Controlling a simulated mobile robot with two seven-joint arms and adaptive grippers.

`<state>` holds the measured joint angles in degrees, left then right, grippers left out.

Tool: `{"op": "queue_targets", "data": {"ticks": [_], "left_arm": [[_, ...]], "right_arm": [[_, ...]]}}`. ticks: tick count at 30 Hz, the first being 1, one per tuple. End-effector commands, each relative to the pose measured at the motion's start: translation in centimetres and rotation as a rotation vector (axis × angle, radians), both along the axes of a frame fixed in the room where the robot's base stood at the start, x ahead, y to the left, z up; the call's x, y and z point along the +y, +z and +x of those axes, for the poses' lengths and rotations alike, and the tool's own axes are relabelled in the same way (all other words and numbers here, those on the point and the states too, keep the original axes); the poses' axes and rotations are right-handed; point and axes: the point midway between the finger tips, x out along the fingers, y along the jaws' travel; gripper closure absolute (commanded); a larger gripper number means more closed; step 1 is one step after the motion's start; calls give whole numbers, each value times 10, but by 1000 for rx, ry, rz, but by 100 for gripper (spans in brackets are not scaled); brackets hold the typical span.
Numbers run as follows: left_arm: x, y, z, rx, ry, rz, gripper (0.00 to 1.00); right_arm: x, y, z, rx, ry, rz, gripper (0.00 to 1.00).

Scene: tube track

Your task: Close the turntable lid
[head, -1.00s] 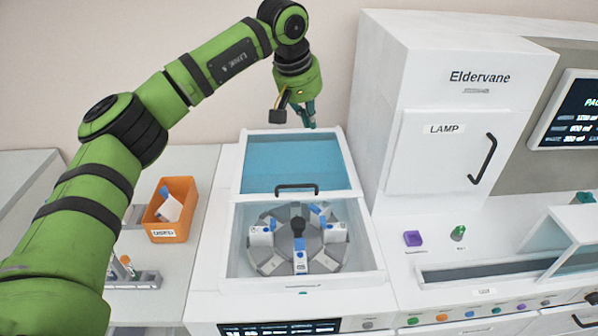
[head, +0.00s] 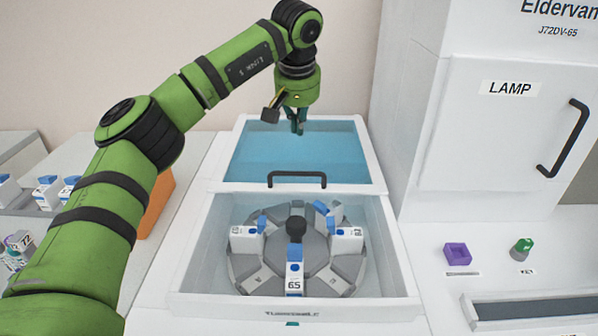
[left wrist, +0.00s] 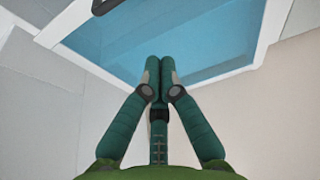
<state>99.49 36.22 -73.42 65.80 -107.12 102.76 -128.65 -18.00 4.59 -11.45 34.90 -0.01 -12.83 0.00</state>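The turntable lid (head: 262,157) is a blue see-through panel in a white frame, slid back behind the open turntable well. Its dark handle (head: 297,180) is along its front edge. The grey turntable (head: 262,277) lies uncovered in the well, with a black centre knob and several white, blue-topped holders. My left gripper (head: 298,130) points down over the lid's rear part, away from the handle. In the left wrist view its fingertips (left wrist: 159,66) are together with nothing between them, and the lid (left wrist: 205,35) is beyond them. My right gripper is out of view.
A tall white cabinet marked LAMP (head: 490,150) stands close on the right. A purple block (head: 457,254) and a green-topped key (head: 522,248) are on the right panel. An orange bin (head: 158,205) is partly hidden behind my left arm.

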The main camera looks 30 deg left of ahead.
Motion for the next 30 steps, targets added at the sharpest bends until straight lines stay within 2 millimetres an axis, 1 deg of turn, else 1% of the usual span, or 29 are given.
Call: {"op": "queue_targets", "data": {"ticks": [1,3,6,8,17,21,25,30], "left_arm": [[0,-3,1,0,0,0,100],[1,-8,2,2,0,0,100],[3,-21,5,4,1,0,100],[4,-32,8,5,1,0,100],[13,-94,26,6,1,0,100],[7,-90,14,-1,-3,0,100],[1,-88,2,0,-3,0,100],[-3,-87,-6,0,0,-1,100]], "right_arm": [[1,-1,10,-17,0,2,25],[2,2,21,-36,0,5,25],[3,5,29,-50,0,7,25],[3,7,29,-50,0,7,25],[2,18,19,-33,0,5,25],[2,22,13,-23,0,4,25],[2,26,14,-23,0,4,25],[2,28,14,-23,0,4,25]]}}
